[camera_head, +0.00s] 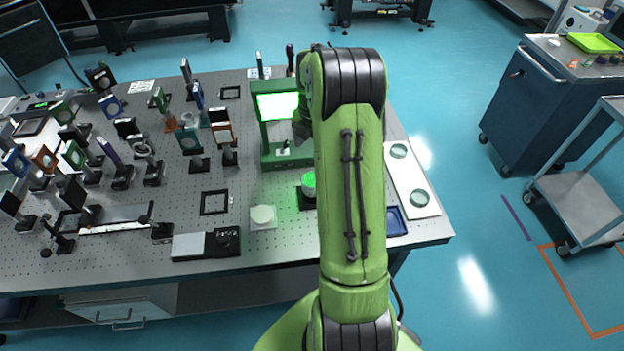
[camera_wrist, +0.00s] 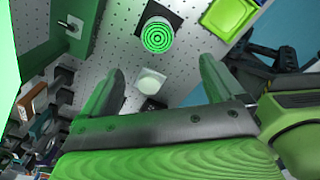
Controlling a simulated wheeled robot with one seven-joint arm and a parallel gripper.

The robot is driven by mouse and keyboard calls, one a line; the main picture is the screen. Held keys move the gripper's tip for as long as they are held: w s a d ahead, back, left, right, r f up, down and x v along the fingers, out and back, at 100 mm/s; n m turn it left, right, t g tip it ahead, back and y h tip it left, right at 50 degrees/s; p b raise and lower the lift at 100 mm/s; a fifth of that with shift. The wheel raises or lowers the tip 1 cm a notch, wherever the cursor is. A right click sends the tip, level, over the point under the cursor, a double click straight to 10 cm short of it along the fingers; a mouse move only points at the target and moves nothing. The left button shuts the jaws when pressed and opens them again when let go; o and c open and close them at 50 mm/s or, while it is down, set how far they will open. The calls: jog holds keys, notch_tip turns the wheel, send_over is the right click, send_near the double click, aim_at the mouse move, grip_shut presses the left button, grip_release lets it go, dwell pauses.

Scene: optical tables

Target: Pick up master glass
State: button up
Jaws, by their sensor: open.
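No label marks which piece is the master glass, so I cannot tell for certain. A disc with green concentric rings (camera_wrist: 157,37) sits on a black square base; it also shows in the head view (camera_head: 308,183), partly beside my arm. Two round clear glass discs lie on a white strip, one far (camera_head: 398,151) and one near (camera_head: 419,197). A pale round disc (camera_head: 262,215) lies on a light square pad and shows in the wrist view (camera_wrist: 150,82). My gripper (camera_wrist: 160,70) is open and empty, its fingers apart above the table; my arm mostly hides it in the head view.
A green stand with a lit screen (camera_head: 278,106) rises close to the gripper. Several mounted optics (camera_head: 120,150) crowd the table's left. A blue tray (camera_head: 390,221) lies near the right edge. A cart (camera_head: 590,180) stands right.

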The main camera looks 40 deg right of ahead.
send_over(312, 180)
notch_tip(312, 180, down, 7)
jog(key=shift+d+f, duration=0.15)
jog(key=shift+f, duration=0.05)
notch_tip(312, 180, down, 5)
jog(key=shift+w+f, duration=0.1)
jog(key=shift+f, duration=0.1)
jog(key=shift+r, duration=0.1)
jog(key=shift+c, duration=0.3)
